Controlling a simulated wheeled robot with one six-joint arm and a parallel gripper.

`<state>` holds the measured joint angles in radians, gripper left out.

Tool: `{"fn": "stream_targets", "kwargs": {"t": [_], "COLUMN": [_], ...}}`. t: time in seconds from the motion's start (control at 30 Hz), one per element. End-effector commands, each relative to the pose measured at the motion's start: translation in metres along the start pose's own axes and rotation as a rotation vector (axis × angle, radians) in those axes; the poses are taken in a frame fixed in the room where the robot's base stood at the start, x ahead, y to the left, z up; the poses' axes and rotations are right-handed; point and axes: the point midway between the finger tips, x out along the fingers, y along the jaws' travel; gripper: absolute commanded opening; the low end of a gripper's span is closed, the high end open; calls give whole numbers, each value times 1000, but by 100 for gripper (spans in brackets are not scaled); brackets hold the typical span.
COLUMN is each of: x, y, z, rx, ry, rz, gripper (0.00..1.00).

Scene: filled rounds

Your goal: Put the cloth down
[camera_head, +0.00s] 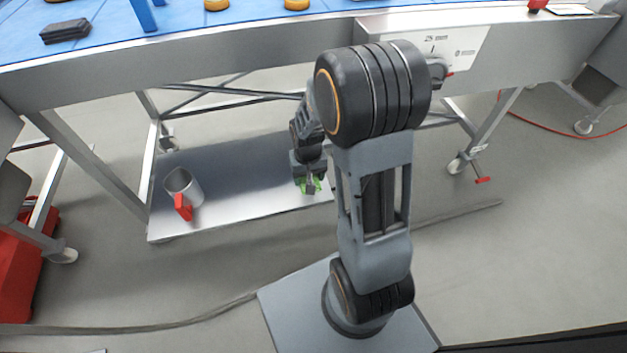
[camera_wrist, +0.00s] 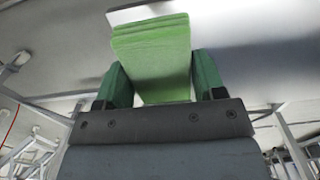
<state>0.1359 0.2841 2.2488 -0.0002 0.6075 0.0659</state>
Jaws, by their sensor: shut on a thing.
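My gripper (camera_head: 310,186) is low under the blue-topped table, over the right part of the steel lower shelf (camera_head: 240,206). In the wrist view my gripper (camera_wrist: 160,88) is shut on a bright green folded cloth (camera_wrist: 152,58), which sits between the two dark green fingers and sticks out past their tips. In the head view the cloth is hard to tell from the green fingers. I cannot tell whether it touches the shelf.
A grey mug-like container (camera_head: 184,184) with a red part (camera_head: 183,207) stands at the shelf's left. The blue tabletop (camera_head: 110,30) is above, with a dark block (camera_head: 65,31) and yellow rings (camera_head: 297,4). A table leg (camera_head: 490,125) is at right. Mid-shelf is clear.

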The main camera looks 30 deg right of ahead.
Motion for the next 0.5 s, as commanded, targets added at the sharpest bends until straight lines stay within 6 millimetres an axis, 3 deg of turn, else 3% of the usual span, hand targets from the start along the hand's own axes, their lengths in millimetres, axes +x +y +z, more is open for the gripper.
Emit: {"fn": "stream_targets", "kwargs": {"t": [0.1, 0.3, 0.5], "x": [19, 50, 61], "y": [14, 23, 28], "z": [-28, -49, -60], "rx": [3, 0, -2], "ry": [0, -1, 0], "rz": [0, 0, 0], "gripper": [37, 37, 37]}}
